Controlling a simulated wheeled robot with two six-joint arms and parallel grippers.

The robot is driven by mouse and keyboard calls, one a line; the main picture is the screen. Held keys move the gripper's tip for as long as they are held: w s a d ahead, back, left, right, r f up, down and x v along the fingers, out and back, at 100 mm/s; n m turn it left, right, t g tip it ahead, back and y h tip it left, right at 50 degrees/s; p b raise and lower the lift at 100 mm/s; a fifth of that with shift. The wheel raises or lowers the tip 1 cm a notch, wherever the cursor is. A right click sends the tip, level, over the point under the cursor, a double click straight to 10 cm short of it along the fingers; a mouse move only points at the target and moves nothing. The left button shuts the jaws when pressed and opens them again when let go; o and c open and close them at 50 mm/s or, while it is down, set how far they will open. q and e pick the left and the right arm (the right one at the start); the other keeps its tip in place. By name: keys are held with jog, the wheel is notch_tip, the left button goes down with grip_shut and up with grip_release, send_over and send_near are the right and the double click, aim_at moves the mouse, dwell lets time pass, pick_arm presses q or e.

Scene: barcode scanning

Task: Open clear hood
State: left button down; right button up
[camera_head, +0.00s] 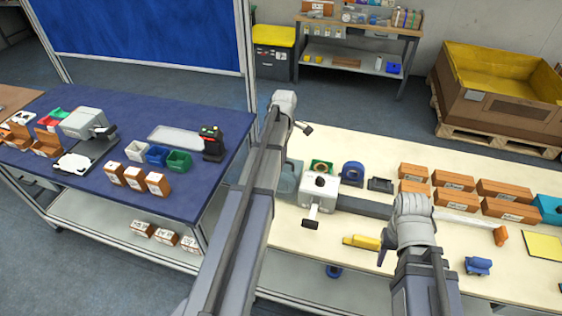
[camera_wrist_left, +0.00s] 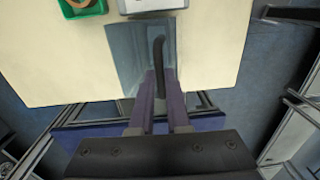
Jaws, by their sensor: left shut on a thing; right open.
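The clear hood (camera_wrist_left: 126,52) shows as a see-through grey-blue panel at the table's edge in the left wrist view. A dark curved handle (camera_wrist_left: 158,50) stands on it. My left gripper (camera_wrist_left: 161,84) is shut on this handle, one finger on each side. In the head view, part of the hood (camera_head: 286,180) shows beside my left arm, which hides the rest and the left gripper. I cannot tell how far the hood is lifted. My right gripper (camera_head: 382,250) is open and empty over the cream table, well right of the hood.
A white device (camera_head: 319,190) and a green tray (camera_head: 321,168) stand close to the hood on the cream table (camera_head: 300,258). Several brown boxes (camera_head: 452,181) stand farther right. A yellow scanner-like tool (camera_head: 361,242) lies near the right gripper. A blue table (camera_head: 120,215) is at left.

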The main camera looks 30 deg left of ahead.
pick_arm(q)
jog(key=w+a+f+b, duration=0.2)
jog(key=w, duration=0.6)
jog(key=w+a+f+b, duration=0.2)
jog(key=w+b, duration=0.1)
jog(key=w, duration=0.6)
jog(key=shift+f, duration=0.25)
jog(key=c, duration=1.5)
grip_release()
jog(key=o, duration=0.6)
jog(key=shift+r, duration=0.2)
jog(key=r+p, duration=0.7)
jog(key=p, duration=0.1)
jog(key=shift+w+a+r, duration=0.1)
jog(key=shift+w+r, duration=0.15)
jog(key=shift+r, duration=0.05)
